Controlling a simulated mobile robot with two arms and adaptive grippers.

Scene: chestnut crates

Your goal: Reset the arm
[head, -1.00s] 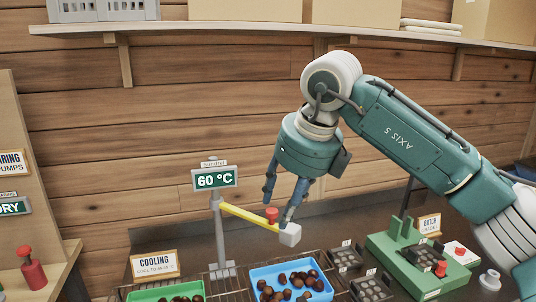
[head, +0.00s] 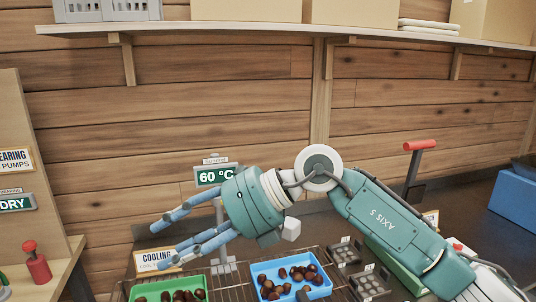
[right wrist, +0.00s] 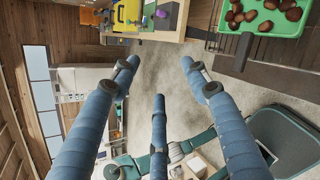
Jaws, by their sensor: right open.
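My right arm reaches in from the lower right in the head view. Its three-fingered gripper (head: 163,246) points left, fingers spread and empty, above the cooling area. It also shows open in the right wrist view (right wrist: 158,76), with nothing between the fingers. The gripper body partly covers the post of the 60 °C sign (head: 215,175). My left gripper is not seen.
Below the gripper are a green tray (head: 128,291) and a blue tray (head: 258,268), both holding chestnuts, on a wire rack. A red-handled lever (head: 420,145) stands behind my arm. A red-topped bottle (head: 38,268) stands on the left shelf. A shelf (head: 250,32) runs overhead.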

